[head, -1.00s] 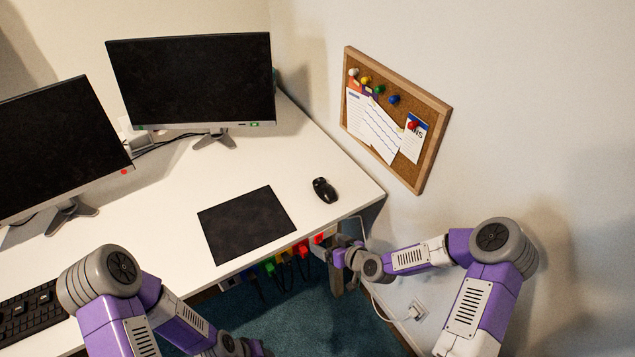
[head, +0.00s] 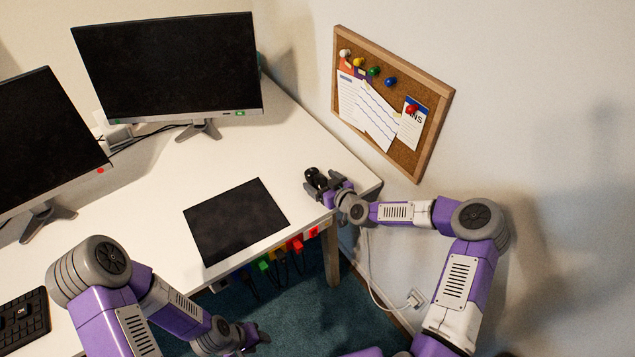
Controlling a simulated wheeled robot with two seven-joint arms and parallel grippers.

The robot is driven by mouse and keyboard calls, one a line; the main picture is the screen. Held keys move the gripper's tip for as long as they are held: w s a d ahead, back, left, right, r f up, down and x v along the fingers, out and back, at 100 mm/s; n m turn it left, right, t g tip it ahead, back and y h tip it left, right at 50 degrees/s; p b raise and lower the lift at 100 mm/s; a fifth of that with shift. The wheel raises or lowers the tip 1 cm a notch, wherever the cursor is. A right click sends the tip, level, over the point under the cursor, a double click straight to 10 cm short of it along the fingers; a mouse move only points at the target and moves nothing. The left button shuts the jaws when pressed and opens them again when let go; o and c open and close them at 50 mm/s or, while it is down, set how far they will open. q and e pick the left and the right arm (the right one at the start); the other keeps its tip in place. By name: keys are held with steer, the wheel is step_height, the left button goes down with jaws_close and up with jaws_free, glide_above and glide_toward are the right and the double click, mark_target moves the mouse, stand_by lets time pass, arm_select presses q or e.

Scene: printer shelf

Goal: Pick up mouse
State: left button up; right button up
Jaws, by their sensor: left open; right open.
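The black mouse (head: 313,174) lies on the white desk, right of the black mouse pad, near the desk's right end. My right gripper (head: 320,184) is open at the mouse, its dark fingers overlapping the near part of the mouse in the head view. I cannot tell whether the fingers touch it or stand around it. My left gripper (head: 256,338) is open and empty, low in front of the desk above the teal floor.
The black mouse pad (head: 236,221) lies flat on the desk (head: 150,185). Two monitors (head: 168,68) stand at the back and left. A keyboard (head: 22,318) is at lower left. A cork board (head: 392,100) hangs on the right wall. Coloured plugs (head: 296,243) hang below the front edge.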

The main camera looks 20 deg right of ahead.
steer(key=shift+w, duration=0.2)
steer(key=c, duration=1.1)
